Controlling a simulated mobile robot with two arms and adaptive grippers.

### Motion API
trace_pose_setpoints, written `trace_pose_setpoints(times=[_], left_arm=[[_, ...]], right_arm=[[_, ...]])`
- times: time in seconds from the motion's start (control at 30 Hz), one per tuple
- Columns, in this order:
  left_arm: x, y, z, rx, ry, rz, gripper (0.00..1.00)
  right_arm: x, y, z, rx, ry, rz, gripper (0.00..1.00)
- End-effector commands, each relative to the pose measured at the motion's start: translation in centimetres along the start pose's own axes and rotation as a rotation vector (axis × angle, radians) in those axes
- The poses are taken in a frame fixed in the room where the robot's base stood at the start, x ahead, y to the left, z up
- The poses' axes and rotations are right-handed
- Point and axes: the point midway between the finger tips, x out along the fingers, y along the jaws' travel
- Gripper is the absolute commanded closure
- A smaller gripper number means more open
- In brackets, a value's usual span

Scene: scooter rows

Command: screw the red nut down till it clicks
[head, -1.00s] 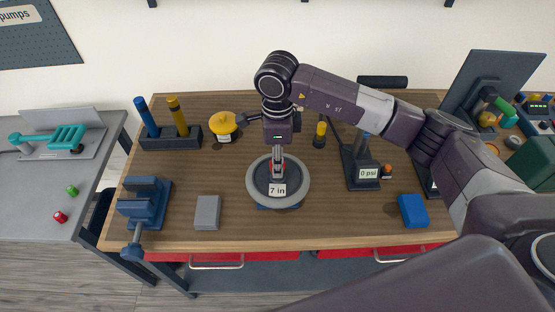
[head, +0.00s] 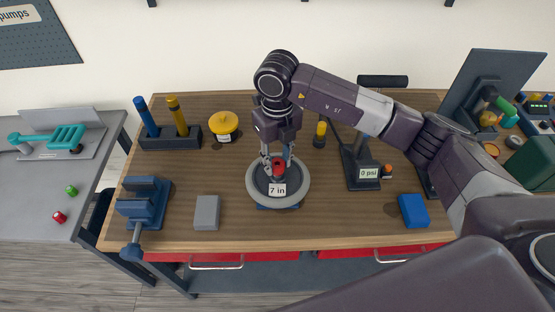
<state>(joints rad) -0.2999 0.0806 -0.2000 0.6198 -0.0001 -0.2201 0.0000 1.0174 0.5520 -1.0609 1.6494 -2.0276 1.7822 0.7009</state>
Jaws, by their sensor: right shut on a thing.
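The red nut (head: 279,169) sits at the middle of a wheel (head: 302,181) with a grey tyre, a dark hub and a "7 in" label. The wheel lies flat on a blue support on the workbench. My right gripper (head: 276,162) points down over the hub, its two fingers on either side of the nut and shut on it. The fingers partly hide the nut and what it sits on. My left gripper is out of view.
A blue vise (head: 144,203) and a grey block (head: 207,212) stand left of the wheel. A pump with a "0 psi" display (head: 369,173) and a blue block (head: 413,210) are to the right. A yellow-topped container (head: 223,123) stands behind left.

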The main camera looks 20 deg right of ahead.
Motion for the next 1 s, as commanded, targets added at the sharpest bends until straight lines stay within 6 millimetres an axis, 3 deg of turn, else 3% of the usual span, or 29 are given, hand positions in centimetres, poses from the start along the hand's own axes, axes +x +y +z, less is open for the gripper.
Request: trace_pose_setpoints(times=[0.6,0.97,1.0], left_arm=[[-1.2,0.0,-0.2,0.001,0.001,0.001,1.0],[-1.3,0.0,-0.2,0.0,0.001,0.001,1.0],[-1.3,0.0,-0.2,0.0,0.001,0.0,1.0]], right_arm=[[-0.3,-0.1,0.1,0.773,-0.005,0.0,0.94],[-0.2,-0.2,0.2,0.859,-0.007,0.001,0.94],[-0.2,-0.2,0.2,0.859,-0.007,0.001,0.68]])
